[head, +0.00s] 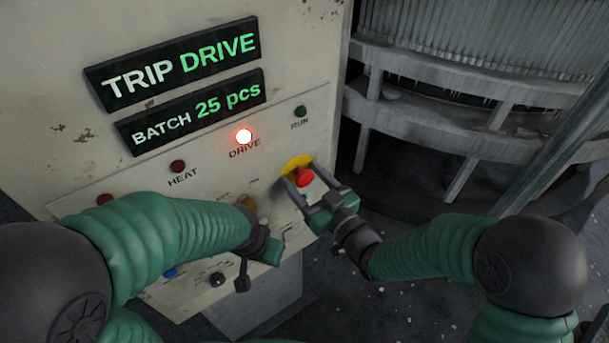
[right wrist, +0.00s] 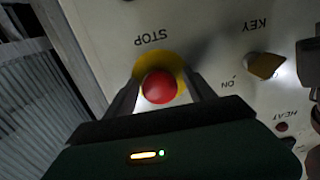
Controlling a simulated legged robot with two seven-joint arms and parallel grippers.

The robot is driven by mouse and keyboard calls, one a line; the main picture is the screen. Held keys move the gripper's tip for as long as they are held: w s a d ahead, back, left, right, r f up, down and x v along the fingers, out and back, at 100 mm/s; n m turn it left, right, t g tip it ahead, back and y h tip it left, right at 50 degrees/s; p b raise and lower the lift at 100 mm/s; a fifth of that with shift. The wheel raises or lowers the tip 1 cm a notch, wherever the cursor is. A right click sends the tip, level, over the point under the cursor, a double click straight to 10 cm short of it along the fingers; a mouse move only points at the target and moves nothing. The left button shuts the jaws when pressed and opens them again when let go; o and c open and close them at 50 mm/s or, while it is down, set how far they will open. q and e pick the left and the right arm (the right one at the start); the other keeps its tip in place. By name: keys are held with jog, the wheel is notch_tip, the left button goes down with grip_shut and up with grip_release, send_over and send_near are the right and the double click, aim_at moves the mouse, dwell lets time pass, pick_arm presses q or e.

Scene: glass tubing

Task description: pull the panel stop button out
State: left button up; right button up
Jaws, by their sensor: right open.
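The red stop button (head: 305,178) sits on a yellow backing (head: 296,163) on the cream control panel. In the right wrist view the round red button (right wrist: 159,87) shows in front of the yellow disc (right wrist: 178,62), below the word STOP. My right gripper (head: 299,175) is open, with one finger on each side of the button. I see no clear grip on it. My left gripper (head: 264,252) hangs in front of the lower panel, left of and below the button. Its jaws are hard to make out.
A key switch (right wrist: 265,66) is beside the button. A lit DRIVE lamp (head: 243,136), a dark RUN lamp (head: 300,111) and a HEAT lamp (head: 178,166) are above. A sign (head: 182,62) reads TRIP DRIVE. Grey round machinery (head: 450,115) stands at right.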

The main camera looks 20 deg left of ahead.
jog(key=shift+s+d+r, duration=0.1)
jog(key=shift+d, duration=0.05)
jog(key=c, duration=0.7)
grip_shut()
